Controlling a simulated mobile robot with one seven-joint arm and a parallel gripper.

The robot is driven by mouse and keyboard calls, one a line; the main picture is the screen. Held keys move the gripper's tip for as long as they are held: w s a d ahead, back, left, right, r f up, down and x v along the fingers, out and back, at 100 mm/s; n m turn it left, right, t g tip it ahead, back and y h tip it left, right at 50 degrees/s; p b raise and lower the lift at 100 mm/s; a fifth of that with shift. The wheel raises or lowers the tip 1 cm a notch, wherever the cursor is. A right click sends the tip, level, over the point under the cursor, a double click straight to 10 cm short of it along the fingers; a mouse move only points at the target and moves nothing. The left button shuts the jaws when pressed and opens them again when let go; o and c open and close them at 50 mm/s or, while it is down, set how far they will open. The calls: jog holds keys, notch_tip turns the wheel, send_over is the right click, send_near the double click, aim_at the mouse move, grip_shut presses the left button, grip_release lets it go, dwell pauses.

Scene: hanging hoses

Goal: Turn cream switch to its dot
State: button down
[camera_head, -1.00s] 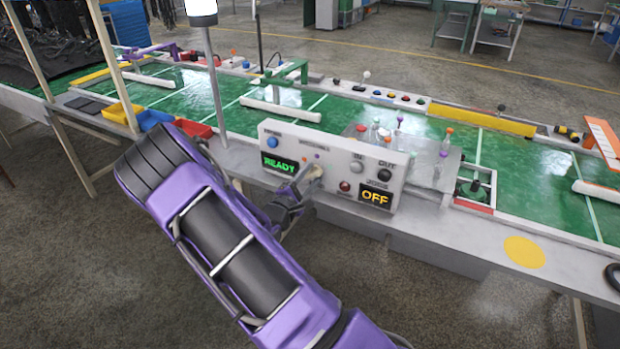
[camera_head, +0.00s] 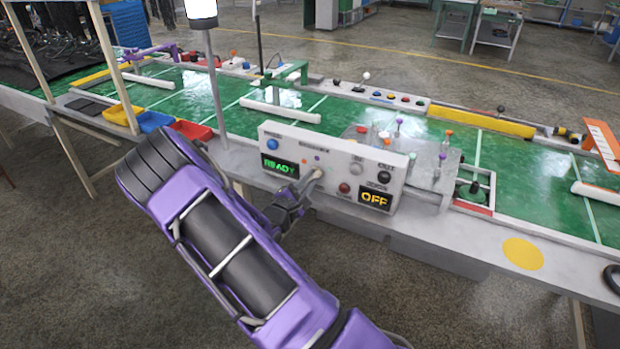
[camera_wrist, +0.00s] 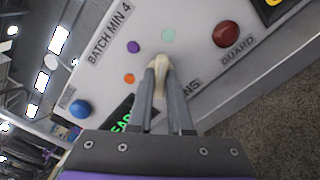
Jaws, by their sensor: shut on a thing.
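The cream switch (camera_wrist: 161,62) is a short knob on the front of a light grey control panel (camera_head: 335,158). In the wrist view my gripper (camera_wrist: 160,78) is shut on it, one grey finger on each side. Around the switch are a mint dot (camera_wrist: 168,35), a purple dot (camera_wrist: 133,46) and an orange dot (camera_wrist: 129,78). The switch's upper end lies near the mint dot in this view; its exact pointing direction is partly hidden by the fingers. In the head view my gripper (camera_head: 306,185) reaches the panel from the lower left.
The panel also has a blue button (camera_wrist: 79,109), a dark red button (camera_wrist: 226,34), a green READY display (camera_head: 280,165) and a yellow OFF display (camera_head: 376,198). A clear stand with several coloured pegs (camera_head: 430,165) is behind it. Red bin (camera_head: 190,130) stands to the left.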

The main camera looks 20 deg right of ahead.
jog(key=n+p, duration=0.3)
jog(key=n, duration=0.4)
jog(key=shift+r+p, duration=0.1)
jog(key=shift+p, duration=0.3)
jog(key=n+p, duration=0.2)
jog(key=n, duration=0.1)
jog(key=shift+n, duration=0.4)
jog(key=n+p, duration=0.1)
jog(key=n, duration=0.2)
jog(key=shift+n, duration=0.3)
jog(key=n+p, duration=0.2)
jog(key=n, duration=0.2)
jog(key=shift+s+n+p, duration=0.1)
jog(key=shift+n+p, duration=0.35)
jog(key=shift+n, duration=1.55)
jog(key=c, duration=0.8)
grip_release()
jog(key=shift+c, duration=0.2)
